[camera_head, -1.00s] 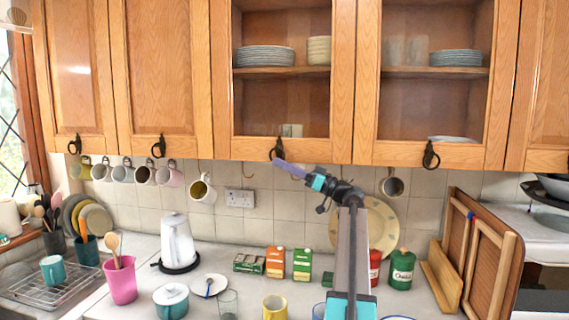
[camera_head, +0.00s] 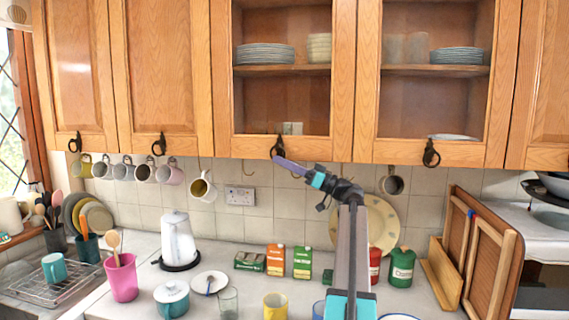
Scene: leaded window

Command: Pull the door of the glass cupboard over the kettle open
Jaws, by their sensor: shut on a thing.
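The glass cupboard door (camera_head: 224,90) in the head view has a wooden frame and a dark handle (camera_head: 279,143) at its bottom edge. Its frame looks in line with the neighbouring doors, and no clear gap shows. My gripper (camera_head: 276,157) is at this handle, shut on it, reaching up from the lower right. The handle's lower end is partly hidden by the purple fingers. The white kettle (camera_head: 179,243) stands on its dark base on the counter, below and left of the door.
A second glass door (camera_head: 434,154) is on the right, with its own handle (camera_head: 431,153). Mugs (camera_head: 202,187) hang under the cupboards. Cartons (camera_head: 276,260), a green canister (camera_head: 402,266) and a yellow mug (camera_head: 275,307) crowd the counter below my arm.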

